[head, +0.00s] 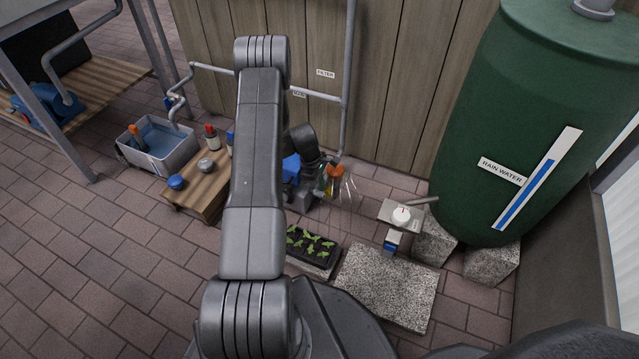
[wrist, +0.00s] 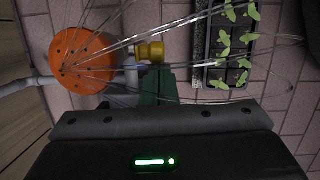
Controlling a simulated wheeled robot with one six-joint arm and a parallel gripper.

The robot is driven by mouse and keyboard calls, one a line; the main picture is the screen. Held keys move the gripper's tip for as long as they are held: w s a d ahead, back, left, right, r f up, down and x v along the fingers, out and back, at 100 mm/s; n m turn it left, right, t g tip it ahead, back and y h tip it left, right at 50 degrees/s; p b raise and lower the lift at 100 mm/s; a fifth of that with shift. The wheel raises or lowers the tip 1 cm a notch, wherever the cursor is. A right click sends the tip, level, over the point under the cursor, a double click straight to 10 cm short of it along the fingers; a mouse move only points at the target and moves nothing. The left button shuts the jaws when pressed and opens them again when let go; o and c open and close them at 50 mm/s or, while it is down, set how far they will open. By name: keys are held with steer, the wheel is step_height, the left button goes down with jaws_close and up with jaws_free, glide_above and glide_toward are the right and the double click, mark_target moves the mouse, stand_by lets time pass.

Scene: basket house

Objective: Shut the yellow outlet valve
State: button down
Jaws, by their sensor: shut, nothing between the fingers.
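A yellow valve part (wrist: 150,51) shows in the wrist view, just beyond the tips of my gripper (wrist: 157,72). The gripper's dark green fingers are shut with nothing between them. I cannot tell whether they touch the yellow part, or which way its handle lies. Left of it is an orange round sprinkler head (wrist: 83,61) with dark holes. Thin clear streams fan out from it across the fingers. In the head view the orange head (head: 335,171) shows beside my wrist, and the yellow part is mostly hidden.
A seedling tray (head: 312,250) lies below the sprinkler. A green rain water tank (head: 530,110) stands at right on stone blocks (head: 491,262). A white knob (head: 402,215) sits by its pipe. A low wooden bench (head: 203,187) and a water tub (head: 160,150) are at left. A wooden wall is behind.

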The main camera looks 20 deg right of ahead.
mark_target(329, 192)
steer(key=shift+s+d, duration=0.15)
steer(key=shift+s+d+r+t+y+p, duration=0.2)
steer(key=shift+s+d+t+y+p, duration=0.1)
steer(key=shift+s+d+p, duration=0.75)
steer(key=s+d+f+t+y+b, duration=0.1)
steer(key=s+d+f+b, duration=0.1)
steer(key=s+d+f, duration=0.2)
steer(key=shift+s+d+f, duration=0.25)
steer(key=shift+s+f, duration=0.1)
steer(key=shift+s, duration=0.5)
stand_by(1.0)
